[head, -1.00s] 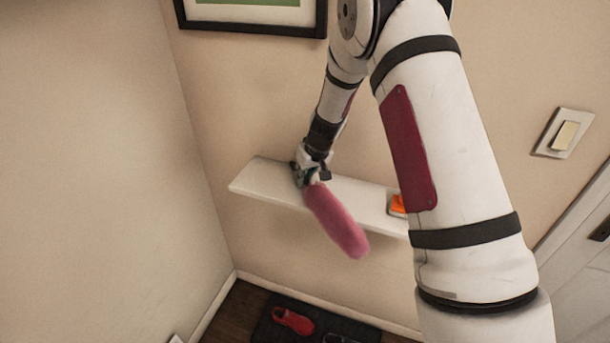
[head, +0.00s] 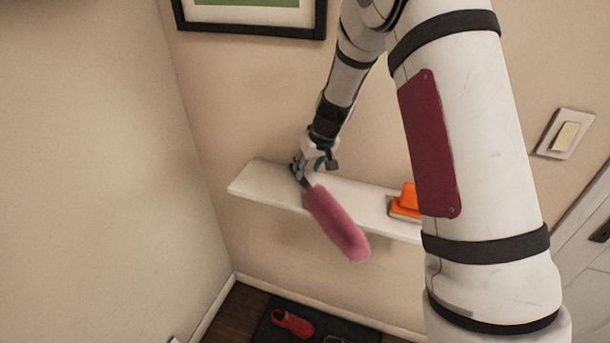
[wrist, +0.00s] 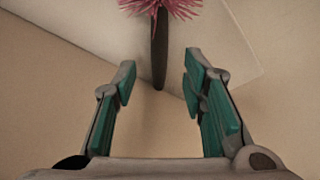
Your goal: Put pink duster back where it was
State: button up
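The pink duster (head: 337,225) lies across the white wall shelf (head: 262,179), its fluffy head sticking out past the front edge and tilting down. Its dark handle points toward the wall. In the wrist view, the handle (wrist: 160,45) shows with some pink fibres (wrist: 160,6) at the top. My gripper (head: 315,168) is above the shelf at the handle end. In the wrist view, my gripper (wrist: 158,82) is open, with clear gaps between both teal-padded fingers and the handle, whose end lies between the fingertips.
An orange brush (head: 408,200) sits on the shelf to the right, partly behind my arm. Below, a red shoe (head: 291,322) is on a dark mat (head: 264,330). A framed picture (head: 250,30) hangs above, and a light switch (head: 566,134) is at right.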

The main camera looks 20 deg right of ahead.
jog(key=s+a+r, duration=0.2)
jog(key=s+r, duration=1.7)
jog(key=r, duration=0.3)
jog(key=s+r, duration=0.1)
jog(key=s, duration=0.7)
jog(key=s+d+r+m+t+h, duration=0.1)
jog(key=s, duration=0.8)
jog(key=shift+s+d+r+m, duration=0.2)
jog(key=shift+d+r+m, duration=0.05)
jog(key=shift+r+m, duration=0.05)
